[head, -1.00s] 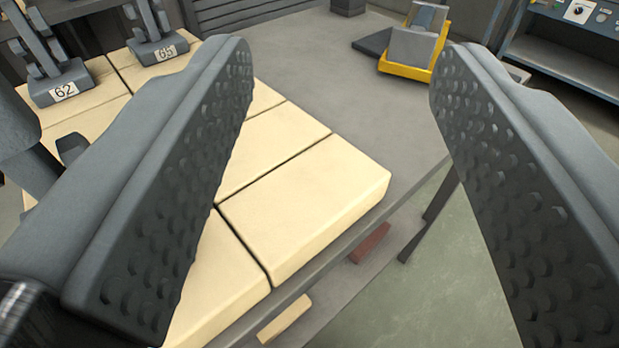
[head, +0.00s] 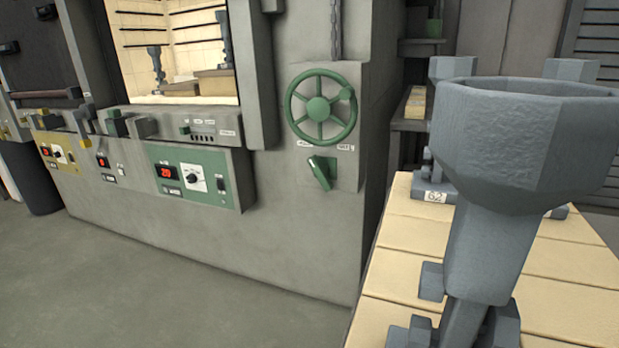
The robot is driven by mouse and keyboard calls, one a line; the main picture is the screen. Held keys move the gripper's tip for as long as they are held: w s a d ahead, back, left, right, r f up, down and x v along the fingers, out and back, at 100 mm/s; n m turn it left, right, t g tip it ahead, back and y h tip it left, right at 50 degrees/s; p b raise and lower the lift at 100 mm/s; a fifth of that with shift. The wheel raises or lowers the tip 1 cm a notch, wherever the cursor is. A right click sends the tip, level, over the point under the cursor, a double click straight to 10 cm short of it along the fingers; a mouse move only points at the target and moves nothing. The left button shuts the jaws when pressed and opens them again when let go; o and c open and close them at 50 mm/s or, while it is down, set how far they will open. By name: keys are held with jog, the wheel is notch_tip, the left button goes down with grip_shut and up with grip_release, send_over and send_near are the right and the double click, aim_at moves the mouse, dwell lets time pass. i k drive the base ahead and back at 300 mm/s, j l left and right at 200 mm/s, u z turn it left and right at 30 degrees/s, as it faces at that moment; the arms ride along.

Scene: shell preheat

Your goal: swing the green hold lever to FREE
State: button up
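The green hold lever (head: 320,173) is on a grey plate on the furnace front, just below a green handwheel (head: 320,107). The lever slants, its upper end to the left and its lower end down and slightly right. Two small white labels sit above it, one on the left (head: 305,143) and one on the right (head: 345,147); their words are too small to read surely. I cannot tell from this distance which label the lever points at. Nothing touches it. My gripper is not in view.
A large grey funnel-topped shell (head: 515,165) stands close at the right, on a table of cream slabs (head: 415,260). The furnace's lit opening (head: 175,50) is left of the wheel, above a green control panel (head: 195,175). The floor (head: 200,290) in front is clear.

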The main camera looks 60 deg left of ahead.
aim_at(320, 172)
jog(key=u, duration=1.65)
